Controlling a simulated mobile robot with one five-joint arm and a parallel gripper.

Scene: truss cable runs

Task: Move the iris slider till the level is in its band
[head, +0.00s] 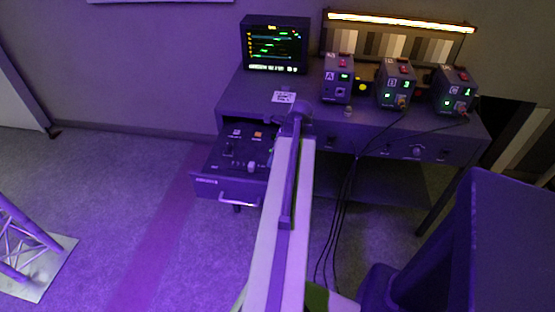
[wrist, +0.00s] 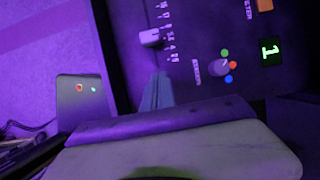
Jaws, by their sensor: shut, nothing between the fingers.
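The slider with a pale cap (wrist: 150,37) sits in a slot beside a row of scale marks on the dark control panel (wrist: 195,30). I take it for the iris slider, though its label is not legible. My gripper (wrist: 158,78) is shut and empty, with its tips just below the cap in the wrist view and apart from it in the picture. In the head view the panel lies in the open drawer (head: 221,188), partly covered by my arm. The monitor (head: 275,45) shows coloured traces, too small to read as a level in a band.
A round knob (wrist: 217,67) with coloured dots, a green digit display (wrist: 270,50) and an orange button (wrist: 264,5) share the panel. Boxes A (head: 338,80), D (head: 395,85) and C (head: 454,92) stand on the desk. Cables hang right of my arm.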

